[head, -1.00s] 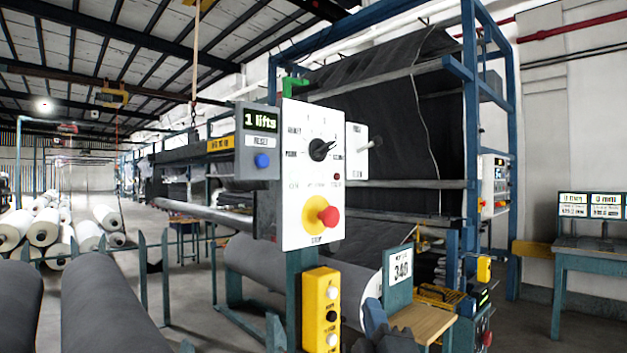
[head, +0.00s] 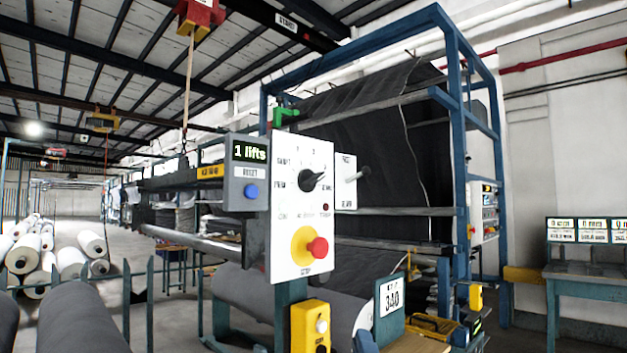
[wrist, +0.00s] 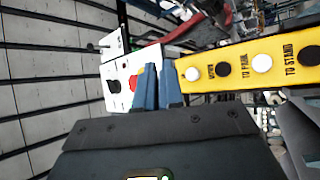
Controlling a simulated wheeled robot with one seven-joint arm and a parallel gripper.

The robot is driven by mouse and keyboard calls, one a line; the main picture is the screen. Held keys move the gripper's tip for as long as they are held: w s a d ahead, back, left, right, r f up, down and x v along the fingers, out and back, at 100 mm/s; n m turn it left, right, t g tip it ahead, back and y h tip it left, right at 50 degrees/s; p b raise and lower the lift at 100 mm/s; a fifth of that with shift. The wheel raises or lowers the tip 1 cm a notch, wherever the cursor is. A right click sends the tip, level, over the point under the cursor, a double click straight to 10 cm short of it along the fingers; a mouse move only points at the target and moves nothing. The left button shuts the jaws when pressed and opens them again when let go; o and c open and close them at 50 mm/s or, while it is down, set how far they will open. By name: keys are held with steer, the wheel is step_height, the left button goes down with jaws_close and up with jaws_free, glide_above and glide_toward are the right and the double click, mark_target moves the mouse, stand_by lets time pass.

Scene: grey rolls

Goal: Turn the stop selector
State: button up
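The white control panel (head: 284,222) stands upright on a post in the middle of the head view. Its black selector knob (head: 312,181) has a pointer, with small labels around it that I cannot read well. A red mushroom button (head: 318,247) on a yellow disc sits below it. In the wrist view the panel (wrist: 112,68) appears sideways, with the knob (wrist: 114,86) and a partly hidden red button (wrist: 133,83). My gripper (wrist: 158,68) shows two blue fingers with a narrow empty gap. It is apart from the knob and touches nothing I can see.
A grey display box (head: 246,174) reading "1 lifts" adjoins the panel's left side. A grey roll (head: 235,289) lies behind. A teal bench (head: 580,273) stands right.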

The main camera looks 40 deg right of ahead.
mark_target(316, 181)
steer(key=o, duration=0.5)
steer(key=d+r+m, duration=0.2)
steer(key=m, duration=0.2)
steer(key=w+d+r+m+g+h+b, duration=0.1)
steer(key=d+r+m, duration=0.1)
steer(key=r+m, duration=0.1)
steer(key=w+d+r+m+g, duration=0.1)
steer(key=d+r+m, duration=0.1)
steer(key=r+m, duration=0.1)
steer(key=shift+w+m+h, duration=0.25)
steer(key=shift+m+h, duration=0.15)
steer(key=shift+m, duration=0.5)
steer(key=shift+o, duration=0.2)
step_height(316, 181, up, 19)
steer(key=w+m+t+y+b, duration=0.25)
steer(key=m+t+y, duration=0.25)
steer(key=m+y, duration=0.3)
steer(key=s+a+n+g+y+b, duration=0.25)
steer(key=a+y, duration=0.35)
steer(key=y, duration=0.3)
steer(key=shift+m+g, duration=0.35)
steer(key=shift+m, duration=0.1)
steer(key=w, duration=0.2)
steer(key=w+p, duration=0.1)
steer(key=w, duration=0.1)
steer(key=w+r, duration=0.1)
steer(key=w, duration=0.2)
steer(key=shift+w+p, duration=0.1)
steer(key=shift+p, duration=0.25)
steer(key=shift+c, duration=0.3)
